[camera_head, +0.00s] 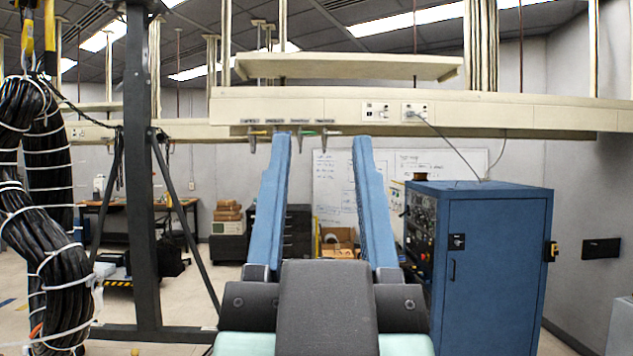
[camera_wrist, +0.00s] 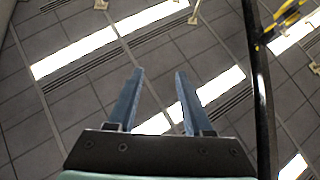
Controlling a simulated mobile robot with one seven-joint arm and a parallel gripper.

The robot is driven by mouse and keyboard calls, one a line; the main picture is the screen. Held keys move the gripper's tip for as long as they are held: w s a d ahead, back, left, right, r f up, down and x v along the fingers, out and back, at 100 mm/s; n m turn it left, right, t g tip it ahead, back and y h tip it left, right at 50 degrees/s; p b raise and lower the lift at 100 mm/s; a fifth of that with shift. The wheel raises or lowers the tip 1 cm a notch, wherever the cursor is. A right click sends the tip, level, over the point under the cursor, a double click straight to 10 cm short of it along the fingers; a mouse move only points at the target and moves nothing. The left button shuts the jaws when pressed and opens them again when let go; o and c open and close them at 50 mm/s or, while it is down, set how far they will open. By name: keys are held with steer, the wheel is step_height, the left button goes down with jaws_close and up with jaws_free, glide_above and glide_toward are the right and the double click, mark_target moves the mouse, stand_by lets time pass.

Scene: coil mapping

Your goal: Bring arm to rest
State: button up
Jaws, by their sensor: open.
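My gripper (camera_head: 321,140) stands in the lower middle of the head view, its two long blue fingers pointing up and apart. It is open and nothing shows between the fingers. My arm's dark end link and pale green part fill the bottom centre of the head view.
A thick black cable coil (camera_head: 45,190) with white ties hangs at left beside a dark steel post (camera_head: 137,170). A blue cabinet (camera_head: 495,265) stands at right. A beige overhead beam (camera_head: 300,103) crosses behind the fingertips. Cardboard boxes (camera_head: 229,213) lie further back.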

steer(key=shift+s+a+r+t, duration=0.15)
steer(key=shift+s+r+t, duration=0.25)
steer(key=shift+s+r, duration=0.35)
